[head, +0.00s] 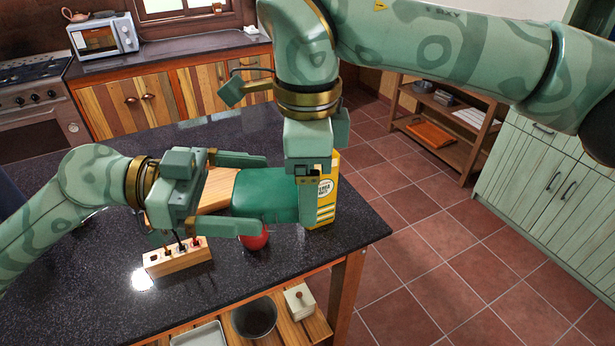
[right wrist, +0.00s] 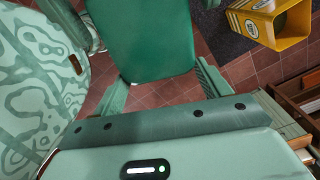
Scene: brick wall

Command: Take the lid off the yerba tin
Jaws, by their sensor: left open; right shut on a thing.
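The yellow yerba tin (head: 325,207) stands near the counter's right edge, partly behind my right gripper. In the right wrist view the tin (right wrist: 262,22) shows a yellow rim around a dark, hollow-looking top, with no lid visible on it. My right gripper (head: 308,190) is shut on a dark green thing (head: 268,193), which fills the space between its fingers in the right wrist view (right wrist: 150,38). I cannot tell whether this is the lid. My left gripper (head: 258,195) is open, its fingers pointing right on either side of the green thing in the picture; contact is unclear.
A wooden board (head: 217,188) lies partly behind my left gripper. A red round thing (head: 255,238) and a wooden block with small pieces (head: 178,258) are at the front of the dark counter (head: 300,252). The counter's back left is clear.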

